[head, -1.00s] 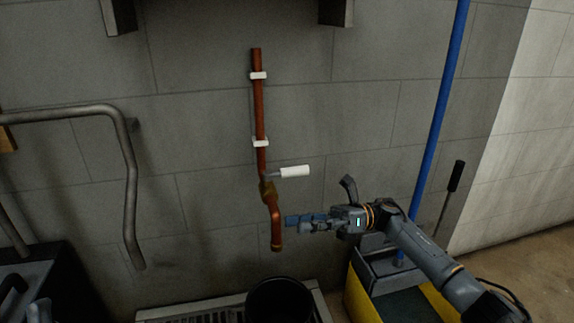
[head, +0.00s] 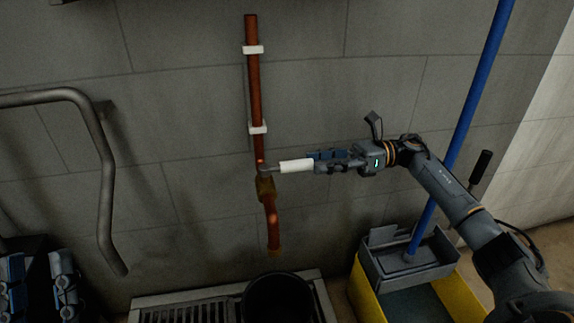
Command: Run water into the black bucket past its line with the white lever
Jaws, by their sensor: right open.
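The white lever (head: 296,166) sticks out level to the right from the brass valve on the copper pipe (head: 254,90). The pipe's spout (head: 273,232) bends down above the black bucket (head: 277,298), which stands on the floor grate. No water shows at the spout. The bucket's line and contents cannot be made out. My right gripper (head: 318,162) is open, with its fingertips at the lever's free right end. I cannot tell whether they touch it. My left gripper (head: 38,268) is low at the left edge, its two fingers apart and empty, far from the lever.
A grey metal rail (head: 104,180) stands out from the wall at left. A floor grate (head: 185,311) lies under the bucket. A yellow and grey mop bucket (head: 405,262) with a blue pole (head: 470,110) stands at right, below my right arm.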

